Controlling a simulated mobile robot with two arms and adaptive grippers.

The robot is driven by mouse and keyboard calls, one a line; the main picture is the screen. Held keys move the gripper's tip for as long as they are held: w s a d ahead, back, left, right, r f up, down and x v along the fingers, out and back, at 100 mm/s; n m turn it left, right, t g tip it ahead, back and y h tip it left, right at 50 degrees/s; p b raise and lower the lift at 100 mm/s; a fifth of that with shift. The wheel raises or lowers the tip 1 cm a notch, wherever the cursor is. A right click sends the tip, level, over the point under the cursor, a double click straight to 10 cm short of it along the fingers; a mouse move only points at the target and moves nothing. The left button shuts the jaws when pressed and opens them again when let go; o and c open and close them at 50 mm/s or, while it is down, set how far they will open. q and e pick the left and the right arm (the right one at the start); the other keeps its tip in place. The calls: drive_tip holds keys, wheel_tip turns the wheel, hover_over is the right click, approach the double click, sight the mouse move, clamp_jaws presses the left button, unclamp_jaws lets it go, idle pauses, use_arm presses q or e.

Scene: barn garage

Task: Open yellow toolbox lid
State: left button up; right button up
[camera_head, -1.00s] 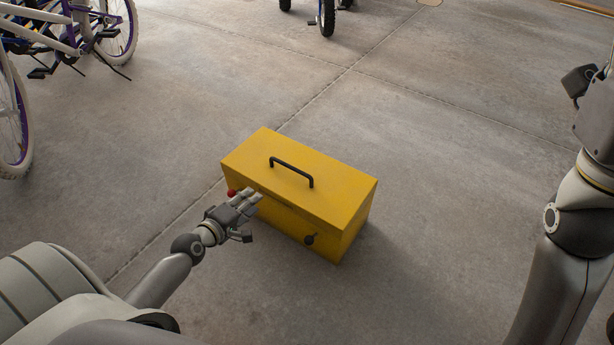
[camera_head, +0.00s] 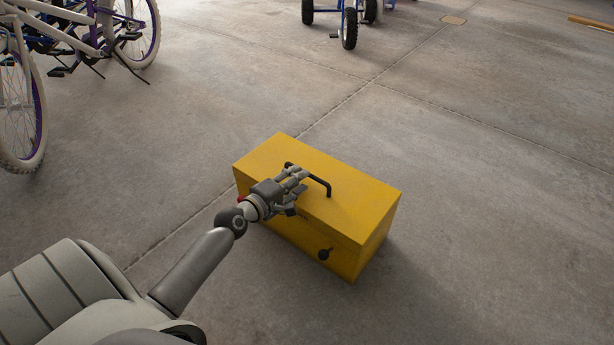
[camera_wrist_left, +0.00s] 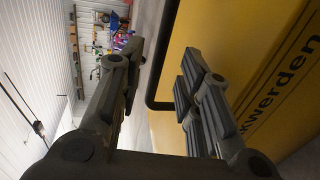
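The yellow toolbox (camera_head: 352,205) stands on the concrete floor with its lid shut. Its black handle (camera_head: 326,186) is on top, and a dark latch (camera_head: 324,254) shows on the front. My left gripper (camera_head: 299,180) is over the lid's front left part, by the near left end of the handle, and hides some of both. In the left wrist view its fingers (camera_wrist_left: 165,52) are apart with nothing gripped. The dark handle (camera_wrist_left: 152,98) shows beyond and between them, beside the yellow lid (camera_wrist_left: 230,25) with dark lettering. My right gripper is out of view.
Bicycles (camera_head: 22,110) stand at the upper left, and a blue-framed wheeled cycle (camera_head: 349,28) is at the top. The floor (camera_head: 480,220) around the toolbox is clear. A wall with hung items (camera_wrist_left: 105,40) shows far off in the wrist view.

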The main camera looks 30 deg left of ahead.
sight(313, 178)
use_arm(q)
drive_tip(key=shift+b+x, duration=0.85)
drive_tip(key=shift+x, duration=1.6)
clamp_jaws()
